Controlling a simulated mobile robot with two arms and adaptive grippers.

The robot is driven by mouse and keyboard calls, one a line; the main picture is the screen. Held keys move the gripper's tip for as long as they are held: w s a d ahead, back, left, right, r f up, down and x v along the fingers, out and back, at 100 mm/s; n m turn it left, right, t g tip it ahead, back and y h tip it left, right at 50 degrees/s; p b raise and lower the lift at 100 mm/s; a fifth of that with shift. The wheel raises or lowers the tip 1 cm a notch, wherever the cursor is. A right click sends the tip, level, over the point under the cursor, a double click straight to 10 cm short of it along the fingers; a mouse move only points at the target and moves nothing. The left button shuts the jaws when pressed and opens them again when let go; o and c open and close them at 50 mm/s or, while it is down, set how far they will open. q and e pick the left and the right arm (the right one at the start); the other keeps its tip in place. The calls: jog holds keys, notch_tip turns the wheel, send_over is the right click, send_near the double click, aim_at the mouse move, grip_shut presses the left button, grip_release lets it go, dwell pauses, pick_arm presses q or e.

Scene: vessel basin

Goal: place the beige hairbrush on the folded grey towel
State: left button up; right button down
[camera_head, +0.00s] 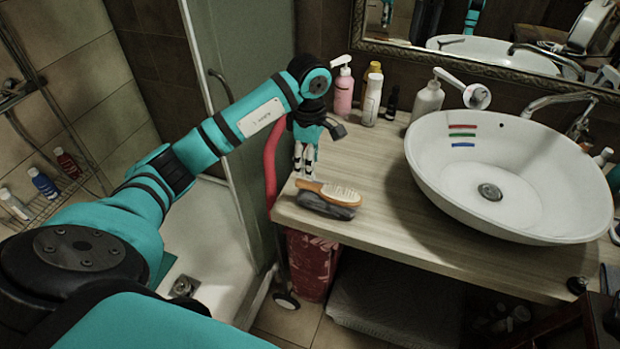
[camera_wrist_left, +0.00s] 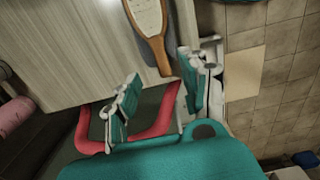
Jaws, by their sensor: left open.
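The hairbrush (camera_head: 331,192), with an orange-brown handle and pale bristle pad, lies on the folded grey towel (camera_head: 327,209) at the counter's left front corner. In the left wrist view the hairbrush (camera_wrist_left: 149,24) lies over the dark grey towel (camera_wrist_left: 125,48), its handle pointing toward the gripper. My left gripper (camera_head: 304,172) is just behind and left of the handle end, pointing down. It is open and empty, apart from the brush; its fingers also show in the left wrist view (camera_wrist_left: 160,100). My right gripper is in neither view.
A white basin (camera_head: 540,225) fills the right of the wooden counter (camera_head: 385,185). A pink pump bottle (camera_head: 343,92) and other bottles stand along the back. A red tubular frame (camera_head: 271,165) stands beside the counter's left edge. The counter between towel and basin is clear.

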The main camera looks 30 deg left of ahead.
pick_arm(q)
notch_tip(320, 180, up, 5)
jog(key=shift+r+b, duration=0.1)
jog(key=shift+b, duration=0.3)
dwell(1.3)
